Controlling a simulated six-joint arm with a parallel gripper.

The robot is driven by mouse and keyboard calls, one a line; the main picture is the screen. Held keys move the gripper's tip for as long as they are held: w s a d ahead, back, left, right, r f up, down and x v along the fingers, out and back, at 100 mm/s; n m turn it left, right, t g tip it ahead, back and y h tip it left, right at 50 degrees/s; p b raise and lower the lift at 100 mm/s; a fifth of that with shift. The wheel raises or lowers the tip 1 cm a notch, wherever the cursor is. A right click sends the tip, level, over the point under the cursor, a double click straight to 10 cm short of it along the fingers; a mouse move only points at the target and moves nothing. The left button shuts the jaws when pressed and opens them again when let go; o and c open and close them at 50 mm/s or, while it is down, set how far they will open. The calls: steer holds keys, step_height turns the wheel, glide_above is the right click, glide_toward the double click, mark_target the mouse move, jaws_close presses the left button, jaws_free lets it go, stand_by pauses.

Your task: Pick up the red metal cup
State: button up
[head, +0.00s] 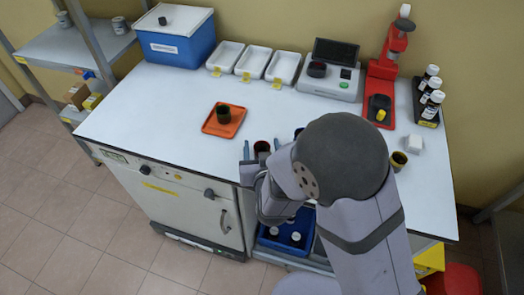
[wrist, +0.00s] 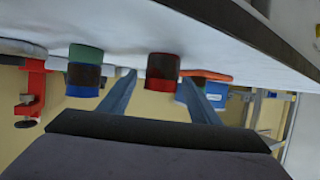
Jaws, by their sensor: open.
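The red metal cup (head: 262,146) stands on the white table near its front edge, with a dark band around it. In the wrist view, which shows the scene upside down, the red cup (wrist: 163,67) appears between the two blue-grey fingers. My gripper (head: 261,149) is open, with one finger on each side of the cup. It also shows in the wrist view (wrist: 157,82). I see a gap beside the cup on the left there; contact on the right cannot be told.
A blue cup (wrist: 83,80) and a green one (wrist: 86,53) stand beside the red cup; my arm mostly hides them in the head view. An orange tray (head: 211,127) holds a dark cup (head: 223,114). A yellowish cup (head: 398,161) stands right of my arm. White trays (head: 253,61) line the back.

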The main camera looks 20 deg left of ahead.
mark_target(261, 144)
steer(key=shift+p+x, duration=0.45)
steer(key=shift+x, duration=1.45)
steer(key=shift+s+f, duration=0.1)
steer(key=shift+f, duration=0.05)
steer(key=c, duration=1.1)
steer(key=shift+r, duration=5.05)
